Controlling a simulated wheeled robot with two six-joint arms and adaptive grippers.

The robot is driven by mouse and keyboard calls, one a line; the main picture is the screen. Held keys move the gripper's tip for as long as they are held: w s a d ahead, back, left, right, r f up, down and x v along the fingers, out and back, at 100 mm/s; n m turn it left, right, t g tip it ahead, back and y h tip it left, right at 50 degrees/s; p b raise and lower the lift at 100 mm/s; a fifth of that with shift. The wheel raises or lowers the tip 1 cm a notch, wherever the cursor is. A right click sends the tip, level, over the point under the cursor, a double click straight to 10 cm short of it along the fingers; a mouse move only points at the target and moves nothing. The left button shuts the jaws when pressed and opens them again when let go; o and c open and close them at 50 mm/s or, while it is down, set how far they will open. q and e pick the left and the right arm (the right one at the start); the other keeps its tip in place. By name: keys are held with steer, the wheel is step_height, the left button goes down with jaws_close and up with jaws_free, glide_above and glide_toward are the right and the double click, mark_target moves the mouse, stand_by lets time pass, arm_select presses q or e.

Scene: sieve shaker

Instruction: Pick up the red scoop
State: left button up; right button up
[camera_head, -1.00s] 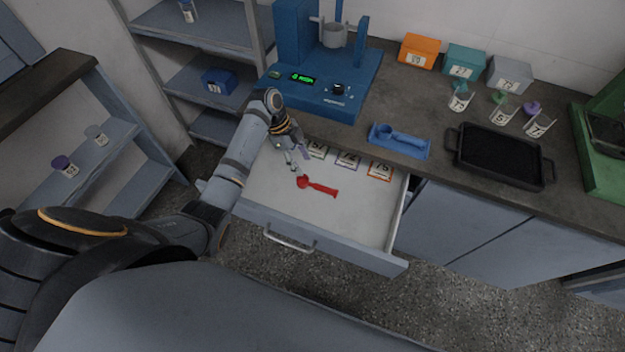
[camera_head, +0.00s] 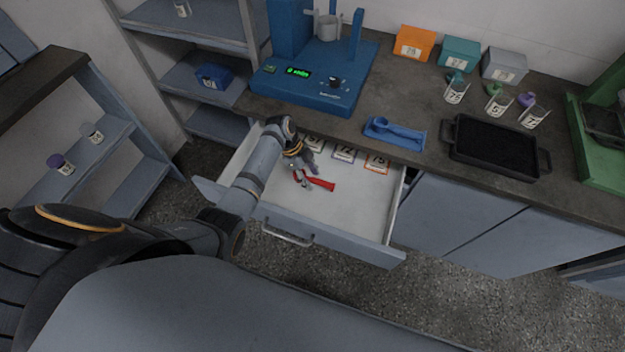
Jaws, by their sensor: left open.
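The red scoop (camera_head: 321,184) lies in the open drawer (camera_head: 345,212), its handle pointing right and its bowl end to the left. My left gripper (camera_head: 305,180) is open, low in the drawer at the bowl end of the scoop, and partly hides that end. I cannot tell whether the fingers touch the scoop. My right gripper is not in view.
A blue shaker machine (camera_head: 315,75) stands on the counter behind the drawer. A blue scoop on a holder (camera_head: 395,134) and a black tray (camera_head: 494,147) are to the right. Labelled cards (camera_head: 345,153) lie at the drawer's back. The drawer's right part is clear.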

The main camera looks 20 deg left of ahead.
mark_target(310, 178)
arm_select(q)
jaws_close()
steer(key=shift+r, duration=0.1)
step_height(310, 178, up, 10)
steer(key=shift+p, duration=0.4)
steer(key=c, duration=0.7)
jaws_free()
steer(key=shift+c, duration=0.2)
jaws_close()
